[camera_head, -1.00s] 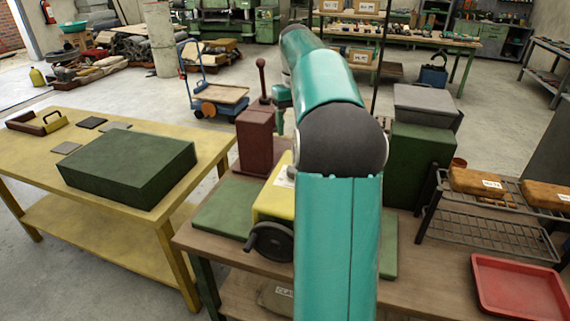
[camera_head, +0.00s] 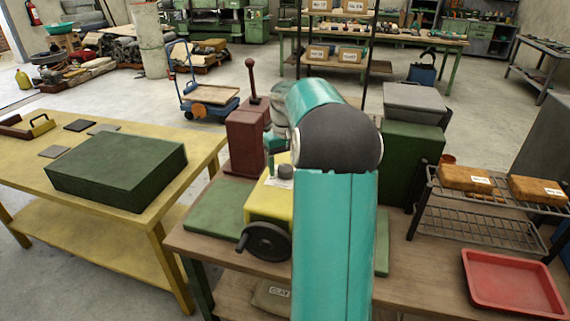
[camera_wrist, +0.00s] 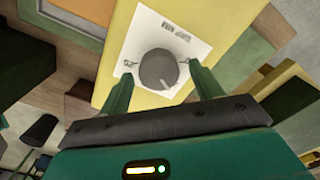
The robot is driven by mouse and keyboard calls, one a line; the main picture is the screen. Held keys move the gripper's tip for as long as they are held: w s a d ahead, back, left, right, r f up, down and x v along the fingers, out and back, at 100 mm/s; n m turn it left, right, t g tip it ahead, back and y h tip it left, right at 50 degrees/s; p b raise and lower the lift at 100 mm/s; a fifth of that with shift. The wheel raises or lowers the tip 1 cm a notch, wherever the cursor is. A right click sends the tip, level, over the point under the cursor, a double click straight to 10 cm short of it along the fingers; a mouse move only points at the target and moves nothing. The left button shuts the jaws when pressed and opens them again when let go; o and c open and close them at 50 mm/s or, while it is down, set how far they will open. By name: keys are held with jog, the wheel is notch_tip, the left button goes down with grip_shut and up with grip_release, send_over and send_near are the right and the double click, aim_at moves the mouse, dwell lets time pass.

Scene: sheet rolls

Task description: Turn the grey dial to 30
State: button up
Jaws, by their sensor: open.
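The grey dial (camera_wrist: 158,70) is a round knob on a white plate (camera_wrist: 184,53) with printed marks, on top of a yellow housing (camera_wrist: 130,25). A small light mark shows at the dial's lower right edge. In the wrist view my gripper (camera_wrist: 162,88) is open, one finger on each side of the dial's near side. Whether either finger touches it I cannot tell. In the head view the yellow housing (camera_head: 266,204) stands on the brown bench, with a black handwheel (camera_head: 264,241) on its front; my arm covers its right part.
A maroon block with a tall knobbed lever (camera_head: 247,140) stands just behind the housing. A dark green cabinet (camera_head: 412,160) is to the right, with a wire rack (camera_head: 480,232) and red tray (camera_head: 513,285) beyond. A yellow table (camera_head: 120,225) stands left.

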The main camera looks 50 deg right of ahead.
jog(key=c, duration=1)
jog(key=shift+m, duration=0.3)
jog(key=m, duration=1.1)
jog(key=shift+s+d+r, duration=0.1)
jog(key=shift+s+d, duration=0.05)
jog(key=o, duration=1)
